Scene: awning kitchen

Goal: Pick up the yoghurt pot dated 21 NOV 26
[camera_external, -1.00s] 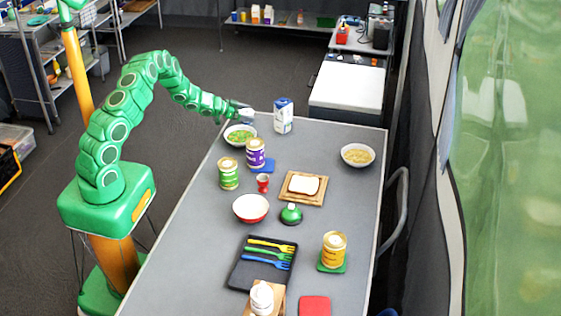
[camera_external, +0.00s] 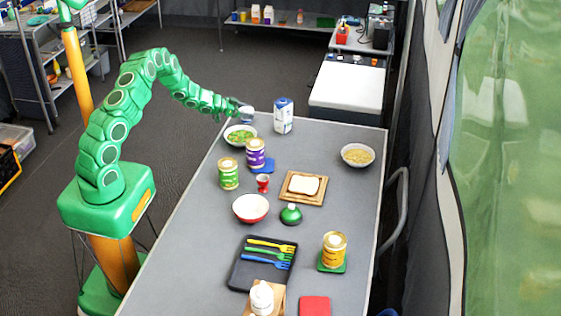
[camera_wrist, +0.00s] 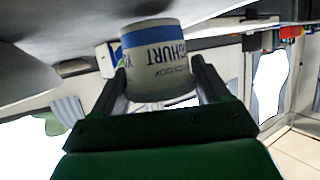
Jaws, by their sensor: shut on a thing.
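The yoghurt pot (camera_wrist: 157,62) is white with a blue band and dark lettering that reads upside down in the wrist view. A small line of print shows on it, but I cannot read a date. My gripper (camera_wrist: 160,75) is shut on the pot, with one dark finger on each side. In the external view the pot (camera_external: 247,114) is a small white shape at the end of my gripper (camera_external: 243,110), at the far left end of the table, just above and behind the bowl of green food (camera_external: 240,141).
A blue and white carton (camera_external: 283,116) stands close to the right of the pot on the grey table (camera_external: 200,243). A purple tin (camera_external: 255,153) and a green tin (camera_external: 228,174) stand nearer. A bowl of pale food (camera_external: 357,155) is at the right. Floor lies beyond the table's far edge.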

